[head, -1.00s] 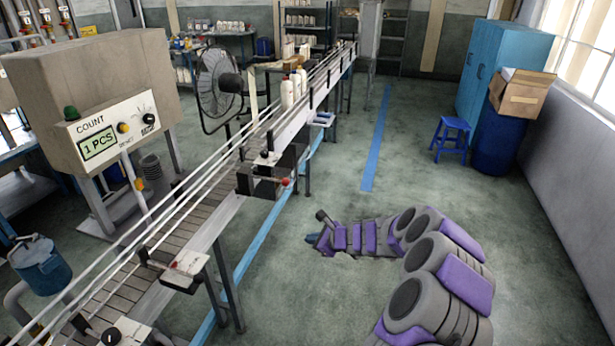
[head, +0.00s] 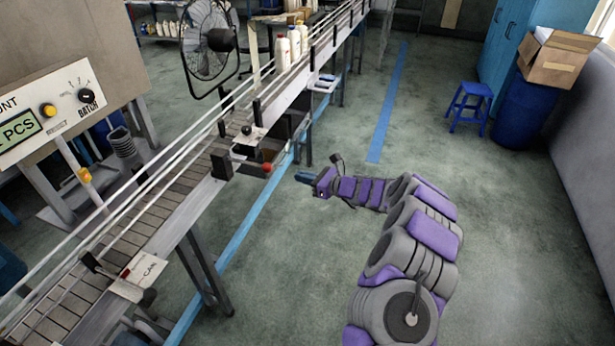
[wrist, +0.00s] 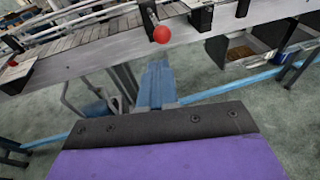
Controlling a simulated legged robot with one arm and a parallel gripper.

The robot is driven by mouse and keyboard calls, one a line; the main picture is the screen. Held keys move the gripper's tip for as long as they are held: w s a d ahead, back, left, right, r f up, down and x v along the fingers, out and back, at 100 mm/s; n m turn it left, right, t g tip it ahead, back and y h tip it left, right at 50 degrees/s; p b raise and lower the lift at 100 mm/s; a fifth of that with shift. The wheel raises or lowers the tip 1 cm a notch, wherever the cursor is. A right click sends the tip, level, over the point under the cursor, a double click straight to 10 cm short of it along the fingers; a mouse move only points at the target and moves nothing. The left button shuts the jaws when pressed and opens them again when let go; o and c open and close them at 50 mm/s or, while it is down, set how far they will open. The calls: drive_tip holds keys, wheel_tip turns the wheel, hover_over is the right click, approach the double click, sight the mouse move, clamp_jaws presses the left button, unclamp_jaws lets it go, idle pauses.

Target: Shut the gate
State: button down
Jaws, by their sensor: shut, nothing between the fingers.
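The gate's lever shows as a red ball knob (head: 266,168) at the near side of the conveyor; the knob also shows in the wrist view (wrist: 162,34), at the conveyor's edge. Whether the gate stands open or shut I cannot tell. My gripper (head: 305,178) is shut and empty, in blue, to the right of the knob and apart from it. In the wrist view my gripper (wrist: 157,75) points toward the conveyor, with the knob just above its tips in the picture.
The conveyor (head: 130,215) runs diagonally, with several white bottles (head: 290,45) farther along it. A counter box (head: 60,75) stands at left and a fan (head: 208,40) behind. A blue stool (head: 470,105) and barrel (head: 523,110) are at right. The floor between is clear.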

sight(271, 169)
drive_tip(key=b+x, duration=0.2)
drive_tip(key=x, duration=0.8)
drive_tip(key=shift+w+a+f, duration=0.2)
drive_tip(key=shift+w, duration=0.05)
drive_tip(key=shift+d, duration=0.1)
